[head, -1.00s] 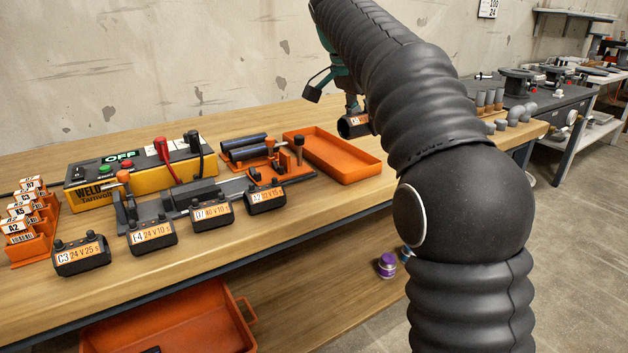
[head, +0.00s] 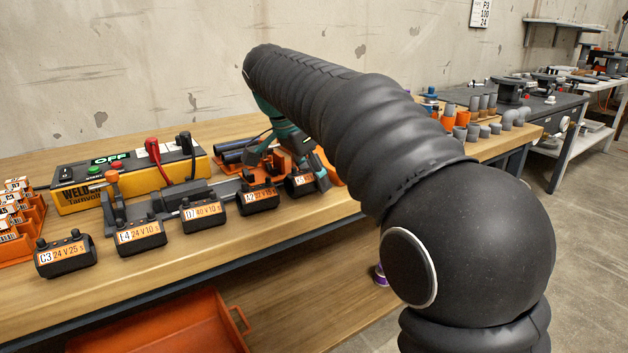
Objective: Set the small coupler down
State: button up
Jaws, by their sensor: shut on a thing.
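The small coupler (head: 299,184), dark with an orange and white label too small to read surely, is at the right end of the row of labelled couplers. My gripper (head: 317,176) is shut on it, with a finger at its right side. The coupler is low over the bench top (head: 215,243), close to the right of the A2 coupler (head: 259,198), with a narrow gap. I cannot tell whether it touches the wood. My arm hides part of the gripper.
The D7 (head: 203,212), E4 (head: 140,235) and C3 (head: 66,256) couplers stand leftward along the bench's front. Behind are the yellow welder (head: 125,180), reading OFF, and dark pipes (head: 232,156). The orange tray is mostly hidden behind my gripper. Orange and grey fittings (head: 462,118) stand farther right.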

aim_at(293, 168)
jog(key=shift+f, duration=0.2)
jog(key=shift+f, duration=0.15)
jog(key=o, duration=1.3)
jog(key=shift+c, duration=0.2)
jog(key=p+v, duration=0.3)
jog(key=v, duration=0.9)
jog(key=s+d+f+n+t+y, duration=0.1)
jog(key=s+d+f+n, duration=0.2)
jog(key=s+d, duration=0.35)
jog(key=s+d+f+n+y, duration=0.1)
jog(key=s+d+f+n, duration=0.2)
jog(key=s+d, duration=0.35)
jog(key=s+d+f+n+t, duration=0.1)
jog(key=s+d+f+n, duration=0.1)
jog(key=s+f, duration=0.4)
jog(key=s+d+f+n+t+y, duration=0.1)
jog(key=s+d+f+n, duration=0.2)
jog(key=f, duration=0.7)
jog(key=s+d, duration=0.2)
jog(key=s, duration=0.1)
jog(key=shift+s+y, duration=0.3)
